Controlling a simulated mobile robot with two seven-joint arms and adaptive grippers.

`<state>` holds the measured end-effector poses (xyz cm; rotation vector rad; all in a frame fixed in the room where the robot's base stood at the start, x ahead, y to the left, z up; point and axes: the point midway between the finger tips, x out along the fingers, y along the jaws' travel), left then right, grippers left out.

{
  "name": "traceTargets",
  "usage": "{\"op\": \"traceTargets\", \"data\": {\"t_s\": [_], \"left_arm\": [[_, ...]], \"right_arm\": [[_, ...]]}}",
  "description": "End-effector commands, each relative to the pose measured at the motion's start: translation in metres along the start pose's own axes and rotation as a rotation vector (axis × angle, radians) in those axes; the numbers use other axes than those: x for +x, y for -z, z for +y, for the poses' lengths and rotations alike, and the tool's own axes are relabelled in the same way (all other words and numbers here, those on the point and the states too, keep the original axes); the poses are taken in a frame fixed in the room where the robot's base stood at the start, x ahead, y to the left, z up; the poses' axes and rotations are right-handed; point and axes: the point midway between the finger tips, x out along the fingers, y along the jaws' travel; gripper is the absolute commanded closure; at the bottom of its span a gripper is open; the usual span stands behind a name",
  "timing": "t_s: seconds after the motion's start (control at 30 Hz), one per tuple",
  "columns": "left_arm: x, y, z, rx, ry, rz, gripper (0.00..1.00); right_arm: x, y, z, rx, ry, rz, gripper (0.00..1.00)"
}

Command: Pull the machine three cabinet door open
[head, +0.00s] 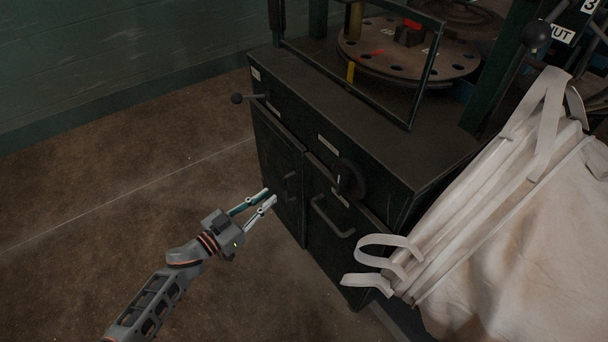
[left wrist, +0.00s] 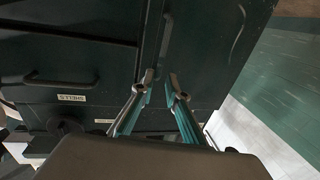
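The dark green cabinet (head: 340,125) stands under the machine top. Its left door (head: 278,165) looks closed and has a dark bar handle (head: 289,186). To its right is another front (head: 318,235) with a larger bar handle (head: 331,218), also looking closed. My left gripper (head: 270,196) is just in front of the left door, its two fingers apart. In the left wrist view the open fingertips (left wrist: 162,78) point toward a bar handle (left wrist: 166,36), with no visible object between them. Contact with the handle cannot be told. My right gripper is out of view.
A large white bulk bag (head: 520,240) with straps hangs at the right, close to the cabinet. A ball-ended lever (head: 238,98) and a dark knob (head: 350,178) stick out from the cabinet. The floor (head: 130,190) at the left is clear.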

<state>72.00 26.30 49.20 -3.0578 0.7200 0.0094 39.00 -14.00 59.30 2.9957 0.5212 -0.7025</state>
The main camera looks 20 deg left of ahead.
Motion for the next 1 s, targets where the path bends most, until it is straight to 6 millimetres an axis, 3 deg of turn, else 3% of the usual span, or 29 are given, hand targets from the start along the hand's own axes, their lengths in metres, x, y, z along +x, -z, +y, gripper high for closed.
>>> {"op": "traceTargets", "data": {"t_s": [0.6, 0.97, 1.0], "left_arm": [[0.074, -0.001, 0.000, -0.003, -0.004, 0.001, 0.86], [0.080, 0.003, 0.000, 0.000, -0.004, 0.005, 0.86], [0.080, 0.003, 0.000, 0.000, -0.004, 0.005, 0.93]], "right_arm": [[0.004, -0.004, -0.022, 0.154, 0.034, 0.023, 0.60], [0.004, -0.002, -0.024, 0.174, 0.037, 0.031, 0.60], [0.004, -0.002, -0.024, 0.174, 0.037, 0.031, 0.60]]}}
